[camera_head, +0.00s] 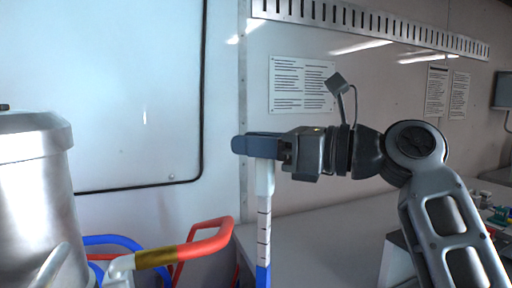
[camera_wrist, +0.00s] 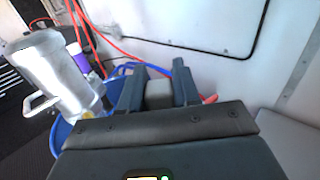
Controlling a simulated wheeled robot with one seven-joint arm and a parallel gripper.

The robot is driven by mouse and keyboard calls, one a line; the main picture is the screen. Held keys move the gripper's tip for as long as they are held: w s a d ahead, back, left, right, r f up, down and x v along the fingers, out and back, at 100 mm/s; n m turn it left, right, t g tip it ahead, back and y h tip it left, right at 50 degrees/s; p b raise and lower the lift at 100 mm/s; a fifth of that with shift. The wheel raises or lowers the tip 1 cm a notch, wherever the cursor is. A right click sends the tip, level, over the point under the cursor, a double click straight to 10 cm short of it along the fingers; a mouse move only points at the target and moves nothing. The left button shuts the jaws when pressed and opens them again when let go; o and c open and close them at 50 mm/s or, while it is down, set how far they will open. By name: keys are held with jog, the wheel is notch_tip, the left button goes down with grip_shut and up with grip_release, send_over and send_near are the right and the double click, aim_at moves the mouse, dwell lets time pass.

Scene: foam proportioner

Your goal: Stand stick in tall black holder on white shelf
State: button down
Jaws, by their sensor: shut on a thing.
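The stick (camera_head: 264,215) is white with dark marks and a blue lower part. It hangs upright in the head view, and its lower end is cut off by the frame edge. My gripper (camera_head: 248,146) is shut on the top of the stick, with the arm reaching in from the right. In the wrist view, the stick's pale top (camera_wrist: 158,96) sits between the two dark fingers of my gripper (camera_wrist: 158,82). I cannot make out a tall black holder in either view.
A large silver metal vessel (camera_head: 30,185) stands at the left. Red and blue tubing (camera_head: 205,242) lies low between it and the stick. A pale flat surface (camera_head: 325,235) extends right behind the stick, with small items at its far right. The wall carries paper notices (camera_head: 300,85).

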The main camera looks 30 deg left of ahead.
aim_at(270, 202)
jog(key=shift+f+b, duration=0.45)
jog(key=shift+f, duration=4.05)
jog(key=c, duration=0.7)
grip_release()
jog(key=shift+c, duration=0.2)
jog(key=shift+f, duration=0.1)
jog(key=shift+w+d+b, duration=0.2)
jog(key=shift+d+b, duration=0.3)
jog(key=shift+d, duration=3.4)
